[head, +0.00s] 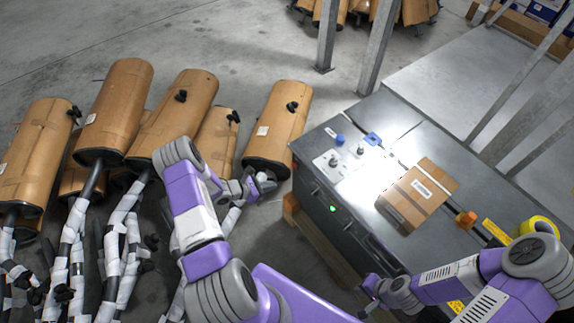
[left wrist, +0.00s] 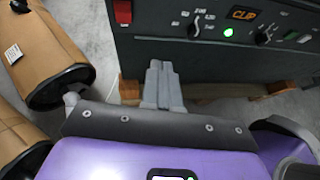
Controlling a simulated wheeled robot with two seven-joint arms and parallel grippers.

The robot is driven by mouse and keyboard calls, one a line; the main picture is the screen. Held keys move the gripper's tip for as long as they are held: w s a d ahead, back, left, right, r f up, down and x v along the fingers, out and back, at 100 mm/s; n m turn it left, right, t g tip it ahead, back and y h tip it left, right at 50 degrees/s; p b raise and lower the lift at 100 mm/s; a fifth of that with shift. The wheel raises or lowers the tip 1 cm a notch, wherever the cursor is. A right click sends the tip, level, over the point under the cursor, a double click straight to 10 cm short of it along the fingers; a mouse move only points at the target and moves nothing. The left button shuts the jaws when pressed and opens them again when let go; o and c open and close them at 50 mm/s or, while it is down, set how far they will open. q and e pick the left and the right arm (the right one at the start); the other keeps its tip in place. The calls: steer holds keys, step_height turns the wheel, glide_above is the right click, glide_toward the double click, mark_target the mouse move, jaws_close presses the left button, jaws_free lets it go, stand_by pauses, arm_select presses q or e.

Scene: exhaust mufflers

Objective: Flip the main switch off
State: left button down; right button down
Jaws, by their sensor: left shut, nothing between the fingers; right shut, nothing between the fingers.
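A red switch (left wrist: 122,11) sits at the upper left of the dark machine's front panel (left wrist: 215,55) in the left wrist view, cut by the top edge. I cannot tell its position, and I cannot make it out in the head view. My left gripper (head: 268,184) is shut and empty, just left of the machine (head: 325,205). In the left wrist view its fingers (left wrist: 160,72) point at the panel, below and right of the red switch, apart from it. My right gripper (head: 366,298) is shut and empty near the machine's front lower edge.
The panel also has black knobs (left wrist: 193,29), a lit green lamp (left wrist: 228,32) and an orange display (left wrist: 243,14). A cardboard box (head: 418,195) and yellow tape roll (head: 540,226) lie on top.

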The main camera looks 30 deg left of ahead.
arm_select(q)
steer(key=a, duration=0.1)
steer(key=a+n+t+y, duration=0.1)
steer(key=a, duration=0.1)
steer(key=w+a+r+n, duration=0.1)
steer(key=a, duration=0.1)
steer(key=shift+r+t+y, duration=0.1)
steer(key=shift+t+y, duration=0.3)
steer(key=shift+w, duration=0.1)
steer(key=b, duration=0.2)
glide_toward(293, 163)
step_height(293, 163, down, 3)
steer(key=w, duration=0.1)
steer(key=w+d, duration=0.1)
steer(key=w, duration=0.1)
steer(key=w+d+b, duration=0.1)
steer(key=w, duration=0.1)
steer(key=shift+w+d+r, duration=0.1)
steer(key=shift+w+d, duration=0.05)
steer(key=shift+d, duration=0.05)
steer(key=shift+a, duration=0.1)
